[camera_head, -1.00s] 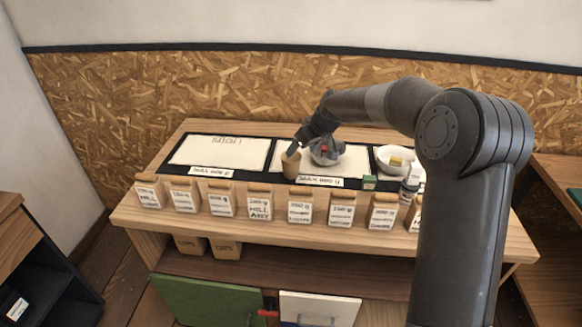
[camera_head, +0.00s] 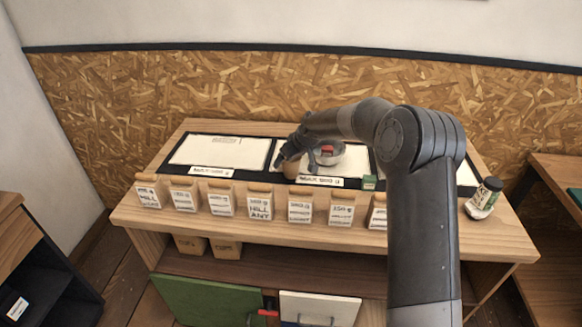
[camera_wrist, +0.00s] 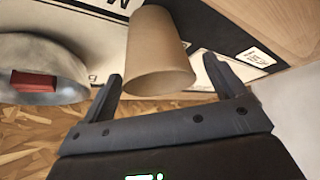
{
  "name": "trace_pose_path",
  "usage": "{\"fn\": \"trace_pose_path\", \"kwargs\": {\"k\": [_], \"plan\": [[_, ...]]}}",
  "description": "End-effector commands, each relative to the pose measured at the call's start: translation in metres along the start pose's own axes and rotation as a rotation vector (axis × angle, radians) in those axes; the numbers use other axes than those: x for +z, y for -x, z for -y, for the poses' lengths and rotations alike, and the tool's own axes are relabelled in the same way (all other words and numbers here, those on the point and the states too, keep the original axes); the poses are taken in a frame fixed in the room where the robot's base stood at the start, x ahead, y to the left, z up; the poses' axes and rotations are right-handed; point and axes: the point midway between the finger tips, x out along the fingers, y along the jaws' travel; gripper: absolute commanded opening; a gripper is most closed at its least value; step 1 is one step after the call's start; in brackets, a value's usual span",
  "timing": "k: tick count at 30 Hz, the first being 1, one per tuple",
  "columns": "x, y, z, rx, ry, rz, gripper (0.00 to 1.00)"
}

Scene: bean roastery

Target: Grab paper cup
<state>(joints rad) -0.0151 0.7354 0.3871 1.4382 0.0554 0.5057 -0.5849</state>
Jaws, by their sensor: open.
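My gripper (camera_wrist: 163,75) is open, with one finger on each side of the cup. Whether the fingers touch it cannot be told. In the head view my gripper (camera_head: 284,158) is at the cup's left side and partly hides it.
A grey bowl (camera_head: 327,154) with a red item stands just right of the cup; it also shows in the wrist view (camera_wrist: 40,92). Several labelled bags (camera_head: 260,203) line the front edge. A dark-capped jar (camera_head: 485,198) stands at the right. My arm hides the table's right part.

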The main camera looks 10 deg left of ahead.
Motion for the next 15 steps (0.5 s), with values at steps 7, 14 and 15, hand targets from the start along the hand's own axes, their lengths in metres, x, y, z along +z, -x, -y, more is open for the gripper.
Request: {"fn": "trace_pose_path", "kwargs": {"k": [7,14,15], "plan": [[0.0002,0.0005,-0.0002,0.000,0.000,0.000,0.76],[0.0002,0.0006,-0.0002,0.000,0.000,0.000,0.57],[0.0002,0.0006,-0.0002,0.000,0.000,0.000,0.54]]}}
